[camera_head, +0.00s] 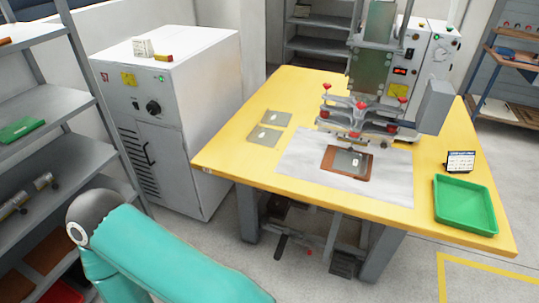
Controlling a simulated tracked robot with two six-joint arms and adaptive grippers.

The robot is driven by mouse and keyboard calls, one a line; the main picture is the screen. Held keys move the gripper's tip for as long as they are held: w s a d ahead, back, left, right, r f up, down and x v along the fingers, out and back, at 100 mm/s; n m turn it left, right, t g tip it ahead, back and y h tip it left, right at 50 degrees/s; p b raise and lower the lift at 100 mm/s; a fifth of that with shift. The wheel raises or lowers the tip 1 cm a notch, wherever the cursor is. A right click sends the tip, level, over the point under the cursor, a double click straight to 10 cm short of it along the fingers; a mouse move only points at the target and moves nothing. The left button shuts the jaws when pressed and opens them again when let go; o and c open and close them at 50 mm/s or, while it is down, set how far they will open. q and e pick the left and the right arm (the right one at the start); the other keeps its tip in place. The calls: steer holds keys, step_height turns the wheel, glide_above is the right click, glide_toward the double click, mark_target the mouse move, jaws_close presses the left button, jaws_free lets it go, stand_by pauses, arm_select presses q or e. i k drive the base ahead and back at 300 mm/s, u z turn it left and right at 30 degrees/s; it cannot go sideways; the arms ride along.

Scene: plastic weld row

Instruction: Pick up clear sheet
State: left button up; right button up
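Two flat grey sheets lie on the yellow table left of the welding press, apart from the white mat: one further back (275,118) and one nearer the front (263,136). They look like the clear sheets, each with a small pale mark. A brown plate (330,165) lies on the white mat (300,165) under the press head, with another greyish sheet (348,162) on top of it. A teal arm of mine crosses the lower left, well short of the table. Neither gripper shows in view.
The welding press (372,115) stands at the table's back. A white cabinet (185,110) stands left of the yellow table (440,215). Metal shelves (50,105) line the far left.

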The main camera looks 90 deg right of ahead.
mark_target(354, 163)
steer(key=z, duration=0.3)
steer(key=i, duration=0.25)
steer(key=z, duration=2.7)
steer(key=k, duration=0.6)
steer(key=z, duration=0.4)
steer(key=i, duration=1.6)
steer(key=u, duration=0.35)
